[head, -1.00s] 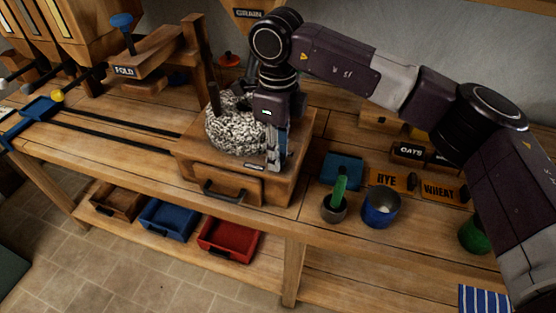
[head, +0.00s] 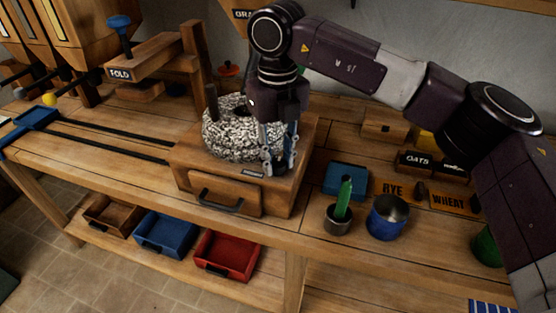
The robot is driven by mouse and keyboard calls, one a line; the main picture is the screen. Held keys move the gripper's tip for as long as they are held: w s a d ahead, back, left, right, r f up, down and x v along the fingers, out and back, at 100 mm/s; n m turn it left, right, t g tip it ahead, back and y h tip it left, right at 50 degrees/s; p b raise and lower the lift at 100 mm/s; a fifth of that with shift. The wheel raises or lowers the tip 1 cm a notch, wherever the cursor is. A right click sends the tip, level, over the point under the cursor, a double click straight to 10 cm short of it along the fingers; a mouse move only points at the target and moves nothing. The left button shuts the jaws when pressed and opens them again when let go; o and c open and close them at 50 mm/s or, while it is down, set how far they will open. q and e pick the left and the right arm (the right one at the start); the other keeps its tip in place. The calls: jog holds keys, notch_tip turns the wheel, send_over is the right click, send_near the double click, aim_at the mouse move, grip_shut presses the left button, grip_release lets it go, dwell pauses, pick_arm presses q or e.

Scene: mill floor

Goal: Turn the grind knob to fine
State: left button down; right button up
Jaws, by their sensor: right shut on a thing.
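The mill is a wooden box (head: 190,165) with a speckled grey millstone (head: 228,138) on top and a drawer with a dark handle (head: 220,203) in front. A small label (head: 253,173) sits at the box's front top edge. My right gripper (head: 278,164) points down at the front right of the stone, just behind the label. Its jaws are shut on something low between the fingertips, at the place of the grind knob. The knob itself is hidden by the fingers, so its setting cannot be read. My left gripper is out of view.
Right of the mill are a blue pad (head: 346,179), a cup with a green handle (head: 338,218), a blue cup (head: 387,217) and RYE and WHEAT plates (head: 394,191). A FOLD press (head: 155,55) and dark rails (head: 110,138) lie left. Bins (head: 228,254) stand below.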

aim_at(278, 162)
jog(key=shift+w+r, duration=0.15)
jog(key=shift+r, duration=0.05)
dwell(0.3)
jog(key=o, duration=1)
jog(key=shift+o, duration=0.8)
jog(key=shift+f, duration=0.15)
notch_tip(278, 162, up, 12)
